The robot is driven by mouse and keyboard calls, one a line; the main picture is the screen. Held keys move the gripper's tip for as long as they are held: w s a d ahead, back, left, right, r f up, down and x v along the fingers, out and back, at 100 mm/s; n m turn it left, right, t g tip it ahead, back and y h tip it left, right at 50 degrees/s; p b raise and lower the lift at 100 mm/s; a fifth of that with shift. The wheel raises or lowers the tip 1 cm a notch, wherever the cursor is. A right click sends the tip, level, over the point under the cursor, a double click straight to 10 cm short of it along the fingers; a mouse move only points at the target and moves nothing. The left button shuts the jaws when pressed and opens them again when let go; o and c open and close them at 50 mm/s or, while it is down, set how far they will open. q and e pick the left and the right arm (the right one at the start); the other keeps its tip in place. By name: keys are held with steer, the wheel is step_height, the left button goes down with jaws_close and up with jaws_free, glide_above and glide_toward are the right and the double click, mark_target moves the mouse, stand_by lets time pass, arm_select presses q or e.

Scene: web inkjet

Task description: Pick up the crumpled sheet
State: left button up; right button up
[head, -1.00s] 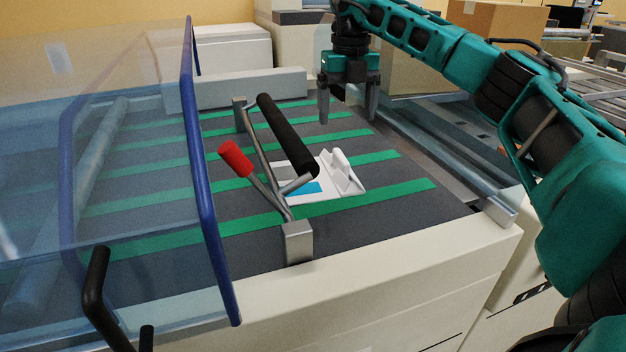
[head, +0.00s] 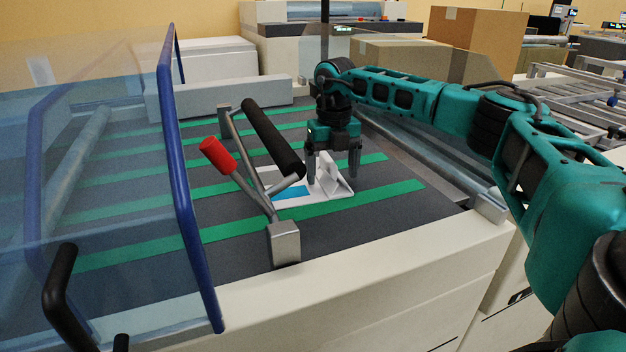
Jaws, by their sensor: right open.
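The crumpled sheet (head: 332,185) is white with a blue patch and has a raised fold at its right end. It lies on the dark belt bed with green stripes (head: 395,205), partly hidden behind the black-handled lever. My right gripper (head: 333,178) points down at the raised fold, with its fingers apart. One finger shows on the left of the fold and one on the right. I cannot tell whether either finger touches the sheet. My left gripper is not in view.
A black lever handle (head: 272,138) and a red-knobbed lever (head: 218,155) stand close on the left of the sheet. A blue-framed clear guard (head: 180,190) is open at the left. A metal rail (head: 430,165) runs along the right. Cardboard boxes (head: 478,35) stand behind.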

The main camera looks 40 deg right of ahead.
steer(key=shift+f, duration=0.1)
steer(key=c, duration=1.1)
